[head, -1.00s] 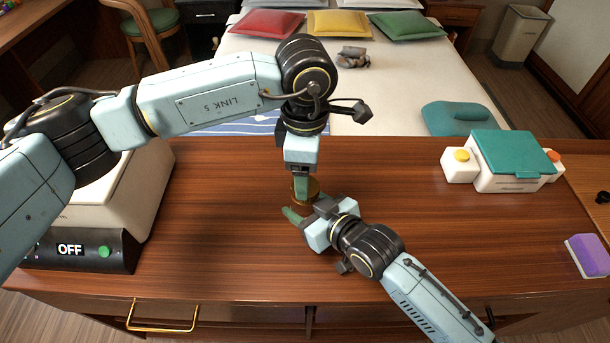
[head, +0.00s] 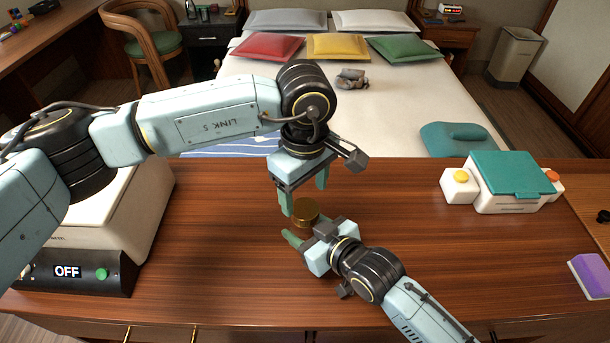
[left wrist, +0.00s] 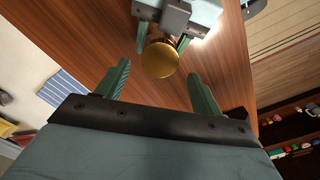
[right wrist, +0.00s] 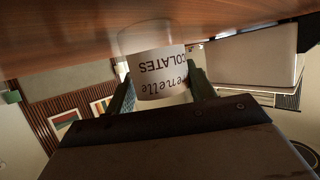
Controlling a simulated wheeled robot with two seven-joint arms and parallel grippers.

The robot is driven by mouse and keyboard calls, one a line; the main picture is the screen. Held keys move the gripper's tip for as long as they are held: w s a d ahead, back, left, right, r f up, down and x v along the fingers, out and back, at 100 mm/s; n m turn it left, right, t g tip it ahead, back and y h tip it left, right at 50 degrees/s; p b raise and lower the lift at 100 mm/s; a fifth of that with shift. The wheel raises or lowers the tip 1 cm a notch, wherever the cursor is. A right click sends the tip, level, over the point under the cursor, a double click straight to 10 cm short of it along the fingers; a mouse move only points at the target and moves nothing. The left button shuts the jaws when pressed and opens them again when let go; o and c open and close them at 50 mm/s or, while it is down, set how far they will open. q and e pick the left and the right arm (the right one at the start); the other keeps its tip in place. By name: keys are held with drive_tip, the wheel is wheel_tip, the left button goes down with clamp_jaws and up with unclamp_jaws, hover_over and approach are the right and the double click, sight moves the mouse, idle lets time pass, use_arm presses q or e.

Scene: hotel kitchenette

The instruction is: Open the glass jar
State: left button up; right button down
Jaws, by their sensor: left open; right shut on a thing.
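The glass jar stands upright on the wooden counter, mostly hidden in the head view. Its round gold lid (head: 305,211) sits on top and also shows in the left wrist view (left wrist: 160,60). In the right wrist view the jar appears upside down, with clear glass and a white label (right wrist: 160,72). My right gripper (head: 308,231) is shut around the jar's body from the front right. My left gripper (head: 304,193) points down just above the lid, its fingers open and spread to either side, holding nothing.
A white appliance with an OFF display (head: 70,272) stands at the left. A white box with a teal lid (head: 507,175) and a purple block (head: 590,276) are at the right. The counter (head: 225,240) around the jar is clear. A bed lies behind it.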

sight(305, 209)
use_arm(q)
drive_tip(key=shift+f, duration=2.2)
drive_tip(key=c, duration=1)
drive_tip(key=n, duration=0.5)
drive_tip(key=shift+n, duration=0.3)
drive_tip(key=n, duration=0.4)
drive_tip(key=o, duration=1.1)
